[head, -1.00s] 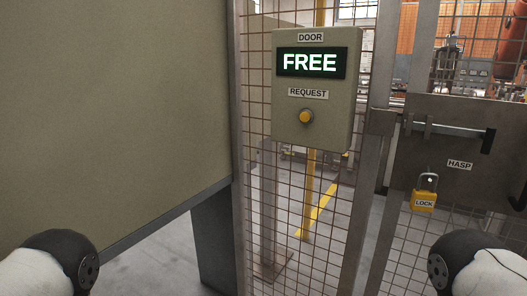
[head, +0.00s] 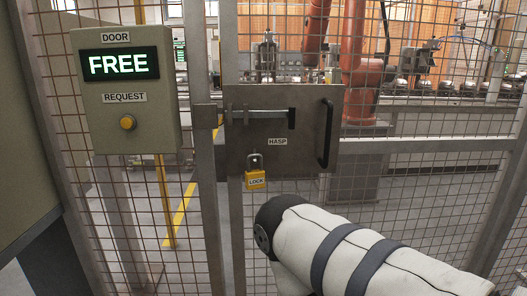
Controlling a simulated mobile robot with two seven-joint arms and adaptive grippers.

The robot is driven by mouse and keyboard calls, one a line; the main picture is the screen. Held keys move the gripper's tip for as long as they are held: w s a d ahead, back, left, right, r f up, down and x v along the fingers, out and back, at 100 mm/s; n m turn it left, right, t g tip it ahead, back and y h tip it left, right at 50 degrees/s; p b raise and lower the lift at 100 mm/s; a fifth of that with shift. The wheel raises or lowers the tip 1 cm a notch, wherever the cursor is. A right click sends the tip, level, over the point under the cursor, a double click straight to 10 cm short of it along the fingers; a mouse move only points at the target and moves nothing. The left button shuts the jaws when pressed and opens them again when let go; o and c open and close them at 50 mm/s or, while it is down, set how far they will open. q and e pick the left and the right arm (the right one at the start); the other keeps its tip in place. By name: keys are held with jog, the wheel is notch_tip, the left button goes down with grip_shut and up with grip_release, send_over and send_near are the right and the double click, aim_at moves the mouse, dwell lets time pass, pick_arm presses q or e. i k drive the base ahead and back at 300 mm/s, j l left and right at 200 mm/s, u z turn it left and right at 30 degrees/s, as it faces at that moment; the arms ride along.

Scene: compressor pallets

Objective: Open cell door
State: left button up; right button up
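The mesh cell door (head: 390,146) stands in its frame to the right of a grey post. Its dark latch plate (head: 283,155) carries a sliding bolt (head: 262,114) with a black end, a HASP label and a black vertical handle (head: 326,134). The bolt reaches left to a bracket on the post. A yellow LOCK padlock (head: 256,179) hangs at the plate's lower edge; whether it blocks the bolt I cannot tell. The request box (head: 166,137) on the left shows FREE in green above an orange button (head: 128,123). Neither gripper is in view; only my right arm shows, below the plate.
A beige panel (head: 20,130) stands at the far left. Behind the mesh are an orange robot arm (head: 358,70) and a row of machine parts (head: 465,88). A yellow floor line (head: 182,215) runs inside the cell. Grey floor shows through the mesh.

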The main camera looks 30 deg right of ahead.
aim_at(315, 145)
jog(key=z, duration=1.85)
